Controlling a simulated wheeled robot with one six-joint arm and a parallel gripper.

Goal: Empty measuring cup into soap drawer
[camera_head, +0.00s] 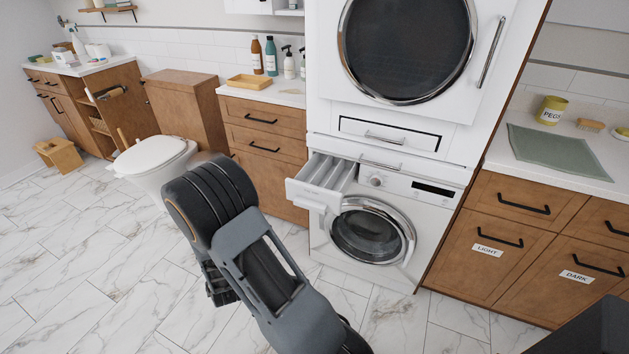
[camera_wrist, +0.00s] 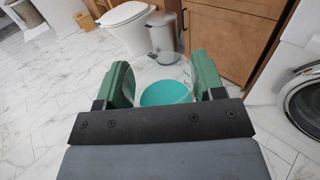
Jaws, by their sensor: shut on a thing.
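The soap drawer (camera_head: 308,194) is pulled open at the top left of the white washing machine (camera_head: 336,237). Its inside shows several long compartments, and I see no liquid in them. My gripper (camera_wrist: 164,80) shows in the wrist view, its two green fingers shut on a clear measuring cup (camera_wrist: 165,72). Teal detergent (camera_wrist: 166,94) shows inside the cup. The cup is held over the floor, with the washing machine at the right edge of the wrist view. In the head view my arm hides the gripper and the cup.
A dryer (camera_head: 405,113) stands above the washing machine. A wooden cabinet (camera_head: 268,150) is left of the drawer, with a toilet (camera_head: 155,160) further left. A grey bin (camera_wrist: 162,32) stands beside the cabinet. The marble floor (camera_head: 80,260) in front is clear.

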